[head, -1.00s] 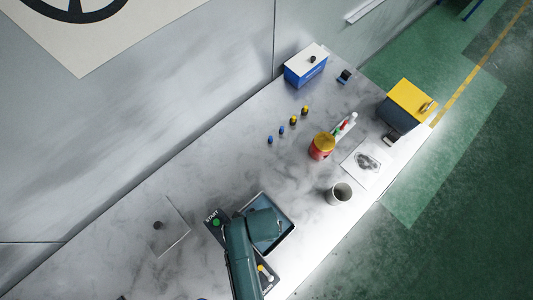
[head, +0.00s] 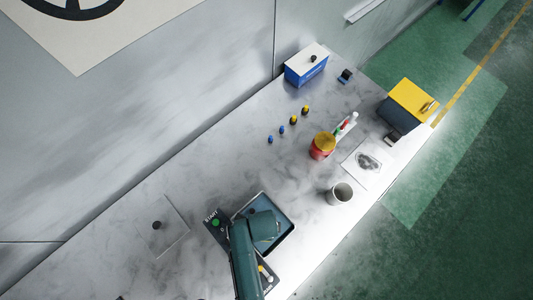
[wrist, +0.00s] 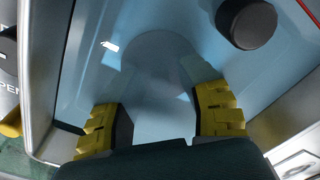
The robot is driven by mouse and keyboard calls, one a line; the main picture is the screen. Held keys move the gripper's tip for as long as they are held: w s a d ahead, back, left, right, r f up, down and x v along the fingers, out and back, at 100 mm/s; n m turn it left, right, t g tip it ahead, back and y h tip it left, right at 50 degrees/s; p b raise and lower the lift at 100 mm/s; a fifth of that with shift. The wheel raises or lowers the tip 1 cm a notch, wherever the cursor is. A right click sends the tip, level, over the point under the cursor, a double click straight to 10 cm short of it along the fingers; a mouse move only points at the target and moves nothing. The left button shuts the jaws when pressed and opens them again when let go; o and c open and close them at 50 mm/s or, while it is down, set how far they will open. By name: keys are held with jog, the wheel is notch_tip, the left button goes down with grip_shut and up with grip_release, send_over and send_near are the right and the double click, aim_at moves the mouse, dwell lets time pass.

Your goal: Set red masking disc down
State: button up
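No red disc can be made out in either view. In the wrist view, my gripper (wrist: 163,112) has its two yellow fingers spread apart, with nothing visible between them. It is over the pale blue inside of a tray (wrist: 75,75). A faint round grey patch lies beyond the fingertips; I cannot tell if it is a shadow. A dark round knob (wrist: 246,22) is at the upper right, beside a thin red line at the picture's edge. In the head view, my arm covers the gripper and part of the blue tray (head: 287,215).
A panel with a green START button (head: 215,222) adjoins the tray. A grey cup (head: 340,193), a red jar with a yellow lid (head: 324,141) and small blue and yellow pegs stand up the table. A square plate with a dark knob (head: 157,225) lies left.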

notch_tip(320, 180, up, 12)
jog(key=p, duration=0.1)
jog(key=w+r+n+t+y, duration=0.1)
jog(key=w+r+n+t, duration=0.8)
jog(key=w+r, duration=1.2)
jog(key=s+d+r+n+t, duration=0.1)
jog(key=d+r+n+t, duration=0.1)
jog(key=r, duration=1)
jog(key=s+d+r+n+t, duration=0.2)
jog(key=r+n+t, duration=0.2)
jog(key=r, duration=0.8)
jog(key=s+d+r+n+t+h, duration=0.1)
jog(key=s+d+r+n+t, duration=0.1)
jog(key=r+t, duration=0.5)
notch_tip(320, 180, up, 6)
jog(key=shift+s+d+f+n, duration=0.2)
jog(key=shift+d+n, duration=0.1)
jog(key=shift+n, duration=0.3)
